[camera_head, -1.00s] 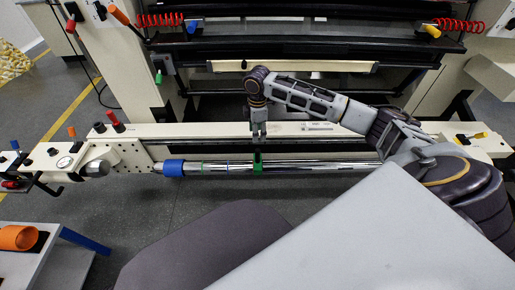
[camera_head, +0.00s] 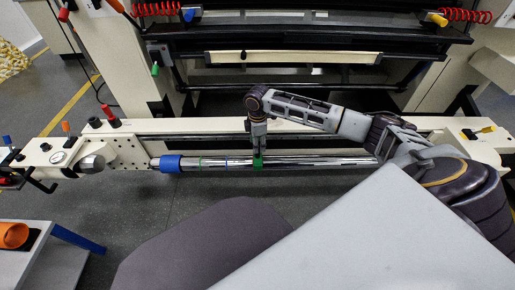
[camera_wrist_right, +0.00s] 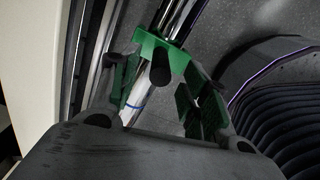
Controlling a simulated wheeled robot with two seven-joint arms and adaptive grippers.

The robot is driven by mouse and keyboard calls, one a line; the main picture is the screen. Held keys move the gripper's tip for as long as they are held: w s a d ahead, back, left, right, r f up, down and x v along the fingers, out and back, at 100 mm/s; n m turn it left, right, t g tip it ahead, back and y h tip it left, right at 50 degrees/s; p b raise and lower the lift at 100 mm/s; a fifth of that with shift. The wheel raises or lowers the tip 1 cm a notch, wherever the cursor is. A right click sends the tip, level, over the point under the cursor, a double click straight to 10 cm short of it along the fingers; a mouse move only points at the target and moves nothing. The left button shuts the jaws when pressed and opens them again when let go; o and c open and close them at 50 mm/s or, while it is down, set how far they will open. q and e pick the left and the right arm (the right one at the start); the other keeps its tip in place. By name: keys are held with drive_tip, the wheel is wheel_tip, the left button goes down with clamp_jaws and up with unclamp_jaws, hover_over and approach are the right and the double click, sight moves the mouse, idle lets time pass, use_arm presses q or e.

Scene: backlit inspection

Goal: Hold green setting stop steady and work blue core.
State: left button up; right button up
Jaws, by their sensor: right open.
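The green setting stop (camera_head: 258,162) sits on a long shiny bar (camera_head: 315,162) at the front of the machine. It also shows in the right wrist view (camera_wrist_right: 152,46), just beyond my fingers. The blue core (camera_head: 171,163) is a thick blue collar at the left end of the bar. My right gripper (camera_head: 258,152) points down at the green stop from above. In the right wrist view its two green-padded fingers (camera_wrist_right: 160,97) stand apart, on either side of the bar, with nothing gripped. Whether a finger touches the stop cannot be told. My left gripper is not in view.
Thin green and blue rings mark the bar between the core and the stop. Grey floor lies in front.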

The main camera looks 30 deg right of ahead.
drive_tip(key=shift+f+b, duration=0.35)
drive_tip(key=shift+f, duration=0.7)
clamp_jaws()
idle(0.8)
